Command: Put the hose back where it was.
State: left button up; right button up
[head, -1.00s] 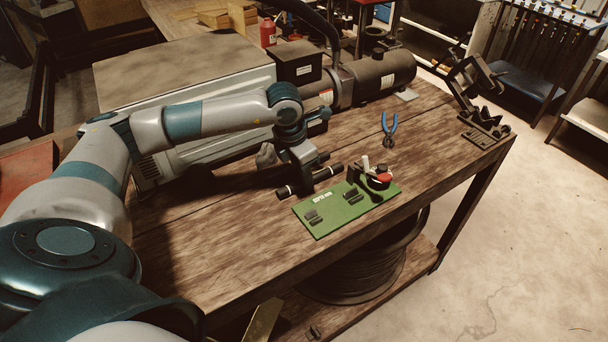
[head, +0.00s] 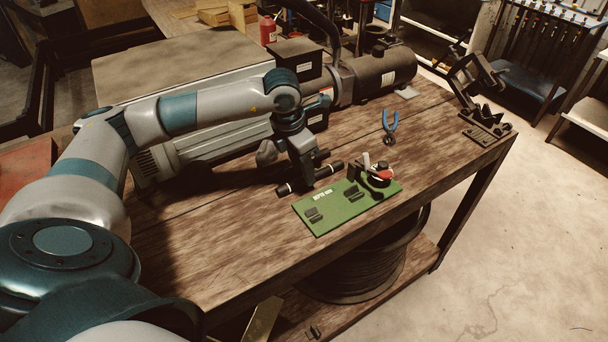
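The hose (head: 326,171) is a short dark tube with light rings near its ends, on or just above the wooden table, behind the green board (head: 330,219). My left gripper (head: 306,184) comes down from above over the hose's middle and hides that part. The fingers are too dark and small to show whether they are closed on the hose. The green board has two dark cradles on its left half, with nothing in them. My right gripper is not in view.
A grey machine with a dark cylinder (head: 378,76) stands along the table's back. Blue-handled pliers (head: 390,127) lie right of the hose. Small tools with a red part (head: 384,174) stand on the board's right end. A black stand (head: 484,122) is at the right corner. The front-left table is clear.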

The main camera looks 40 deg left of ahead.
pick_arm(q)
notch_tip(320, 180, up, 10)
jog(key=s+b, duration=0.1)
jog(key=b, duration=0.2)
jog(key=shift+s+a+f, duration=0.15)
jog(key=shift+s+a, duration=0.25)
dwell(0.4)
